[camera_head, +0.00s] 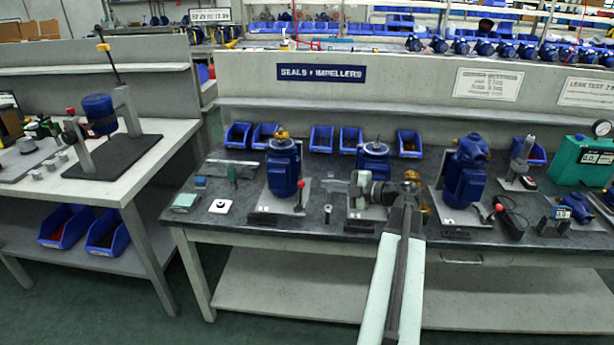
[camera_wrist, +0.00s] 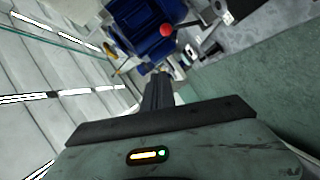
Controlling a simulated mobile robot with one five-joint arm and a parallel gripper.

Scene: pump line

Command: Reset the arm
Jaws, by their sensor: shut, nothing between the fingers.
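My gripper (camera_wrist: 158,90) shows in the wrist view as two dark fingers close together, shut and empty. In the head view my arm reaches up from the bottom edge over the front of the middle bench (camera_head: 340,238). Its end is near the middle pump (camera_head: 373,158) and partly covers that station; I cannot clearly make out the fingertips there. In the wrist view a blue pump body (camera_wrist: 145,28) and a red ball knob (camera_wrist: 166,30) are beyond the fingers. I cannot tell whether anything touches the gripper.
A blue pump (camera_head: 283,170) stands left of my arm, and another blue pump (camera_head: 465,175) stands right. Blue bins (camera_head: 322,138) line the bench back. A green test box (camera_head: 582,160) is far right. A separate bench (camera_head: 120,185) stands left, with open floor before it.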

